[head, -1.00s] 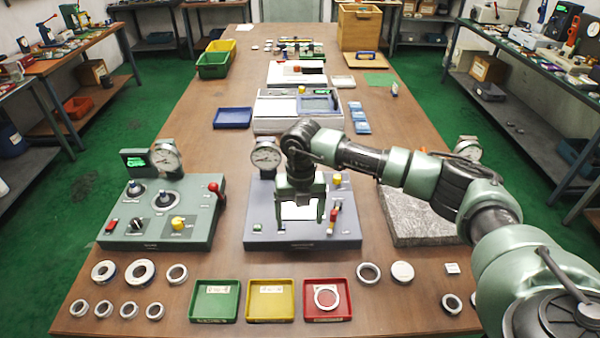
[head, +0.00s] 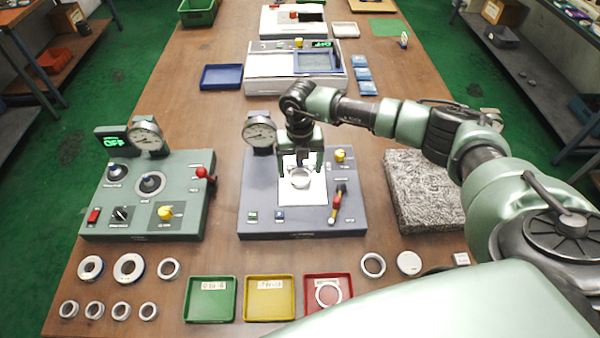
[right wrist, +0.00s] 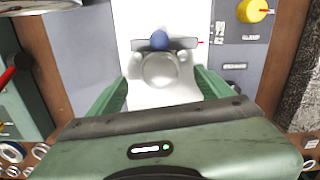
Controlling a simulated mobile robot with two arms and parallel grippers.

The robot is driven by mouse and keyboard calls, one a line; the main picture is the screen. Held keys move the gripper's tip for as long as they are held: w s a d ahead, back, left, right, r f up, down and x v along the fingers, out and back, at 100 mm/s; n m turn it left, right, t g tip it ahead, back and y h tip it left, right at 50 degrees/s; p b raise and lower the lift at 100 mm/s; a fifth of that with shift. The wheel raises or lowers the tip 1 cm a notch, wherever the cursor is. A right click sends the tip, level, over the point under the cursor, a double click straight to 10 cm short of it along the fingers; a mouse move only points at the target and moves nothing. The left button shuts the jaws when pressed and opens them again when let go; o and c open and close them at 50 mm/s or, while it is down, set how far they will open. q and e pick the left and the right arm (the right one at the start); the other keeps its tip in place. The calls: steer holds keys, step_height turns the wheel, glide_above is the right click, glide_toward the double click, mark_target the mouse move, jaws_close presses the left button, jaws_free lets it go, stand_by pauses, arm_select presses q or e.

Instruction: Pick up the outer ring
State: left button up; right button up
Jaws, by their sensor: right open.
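A pale metal ring (head: 300,179) sits on the white plate (head: 303,198) of the middle grey gauge station; I take it for the outer ring. My right gripper (head: 300,168) is open above that plate, its fingers spread around the far side of the ring in the head view. In the right wrist view the round metal piece (right wrist: 160,70) shows between the two green fingers (right wrist: 165,90), with a blue knob (right wrist: 159,40) just beyond it. I cannot tell whether the fingers touch it. My left gripper is not in view.
The station carries a dial gauge (head: 260,133), a yellow knob (head: 341,155) and a red-handled lever (head: 336,202). Green (head: 210,313), yellow (head: 269,313) and red (head: 314,309) trays stand in front; the red one holds a ring. Several loose rings lie at front left.

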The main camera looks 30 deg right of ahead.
mark_target(300, 178)
step_height(300, 178, down, 2)
steer(key=shift+w+f, duration=0.1)
steer(key=shift+f, duration=0.2)
steer(key=c, duration=1.3)
steer(key=shift+c, duration=1.2)
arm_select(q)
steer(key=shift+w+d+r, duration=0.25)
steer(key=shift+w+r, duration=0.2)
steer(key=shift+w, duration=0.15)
arm_select(e)
steer(key=shift+r, duration=0.15)
